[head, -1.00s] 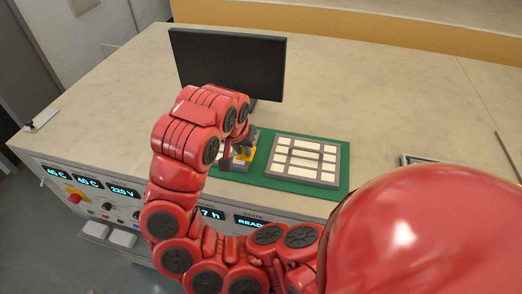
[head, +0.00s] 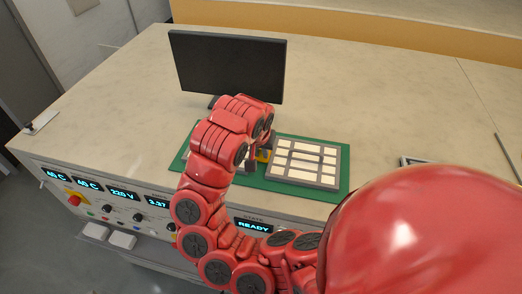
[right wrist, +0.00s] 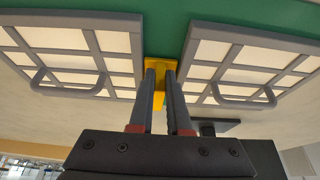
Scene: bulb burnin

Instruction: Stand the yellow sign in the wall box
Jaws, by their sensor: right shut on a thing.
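The yellow sign (right wrist: 159,70) is between the fingertips of my right gripper (right wrist: 160,78) in the right wrist view, and the gripper is shut on it. It lies over the green mat, in the gap between two trays. In the head view only a small part of the yellow sign (head: 263,156) shows beside my right gripper (head: 258,152); my arm hides the rest. A pale box (head: 82,4) on the wall at the top left is cut by the frame; I cannot tell if it is the wall box. My left gripper is not in view.
A right tray (head: 303,160) and a left tray (right wrist: 75,55), both with pale cells, lie on the green mat (head: 345,170). A black monitor (head: 228,65) stands behind them. A grey frame (head: 412,160) lies at the right. The bench (head: 370,80) is clear behind.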

